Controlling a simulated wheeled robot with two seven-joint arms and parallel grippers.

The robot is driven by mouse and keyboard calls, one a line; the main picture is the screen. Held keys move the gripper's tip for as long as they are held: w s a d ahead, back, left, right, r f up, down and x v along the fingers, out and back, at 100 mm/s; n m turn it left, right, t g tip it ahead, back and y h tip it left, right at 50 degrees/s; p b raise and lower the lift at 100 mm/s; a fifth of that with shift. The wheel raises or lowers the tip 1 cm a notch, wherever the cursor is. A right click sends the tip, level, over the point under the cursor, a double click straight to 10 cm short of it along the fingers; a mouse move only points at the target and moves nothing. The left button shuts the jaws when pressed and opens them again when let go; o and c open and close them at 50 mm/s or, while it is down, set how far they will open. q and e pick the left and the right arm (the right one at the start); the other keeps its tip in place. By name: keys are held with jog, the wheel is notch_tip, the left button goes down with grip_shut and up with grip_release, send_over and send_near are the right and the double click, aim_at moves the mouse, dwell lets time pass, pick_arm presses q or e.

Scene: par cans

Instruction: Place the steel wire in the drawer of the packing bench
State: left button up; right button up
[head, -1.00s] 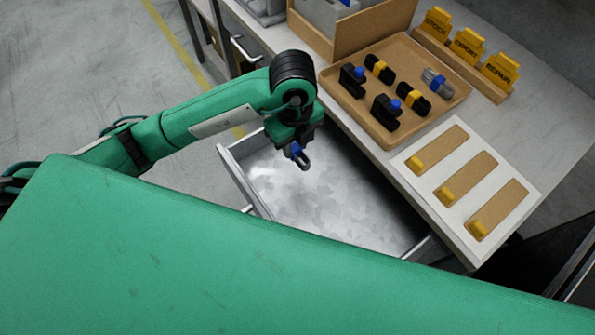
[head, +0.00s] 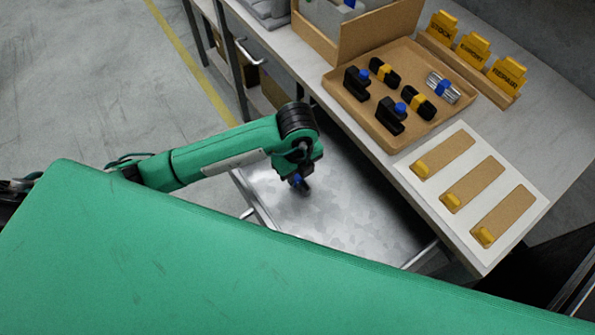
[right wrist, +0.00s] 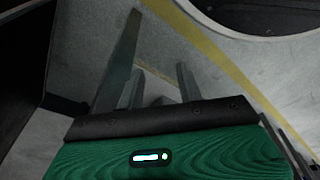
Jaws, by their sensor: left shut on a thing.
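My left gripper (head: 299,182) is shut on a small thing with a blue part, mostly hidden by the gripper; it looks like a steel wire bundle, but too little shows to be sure. The gripper points down inside the outline of the open drawer (head: 340,215) of the packing bench (head: 375,152). Its height above the drawer floor is hard to tell. The drawer's visible floor is bare grey metal. A silver wire bundle with a blue band (head: 442,87) lies in the cardboard tray. My right gripper (right wrist: 160,85) shows two fingers apart with nothing between them.
The tray (head: 345,103) on the bench also holds black parts with blue knobs and black-and-yellow parts. A white board (head: 420,193) with three brown slots lies in front. Yellow labelled cards (head: 472,50) stand behind. A cardboard box (head: 365,32) stands beside the tray.

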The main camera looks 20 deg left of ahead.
aim_at(298, 175)
pick_arm(q)
jog(key=shift+f, duration=0.1)
jog(key=o, duration=0.6)
jog(key=shift+c, duration=0.2)
jog(key=o, duration=0.4)
jog(key=shift+o, duration=0.2)
pick_arm(e)
jog(key=shift+w+r, duration=0.2)
jog(key=shift+r, duration=0.1)
pick_arm(q)
notch_tip(298, 175, up, 9)
jog(key=shift+r+p, duration=0.1)
jog(key=shift+p, duration=0.2)
jog(key=shift+r+p, duration=0.35)
jog(key=shift+r, duration=1.2)
pick_arm(e)
jog(key=shift+s+d+f, duration=0.1)
jog(key=shift+s+f, duration=0.25)
jog(key=shift+f, duration=0.35)
jog(key=shift+s+d+f, duration=0.15)
jog(key=shift+s+f, duration=0.25)
jog(key=shift+f, duration=0.25)
jog(key=shift+s+d+f, duration=0.1)
jog(key=shift+s+f, duration=0.25)
jog(key=shift+f, duration=0.35)
jog(key=shift+s, duration=0.1)
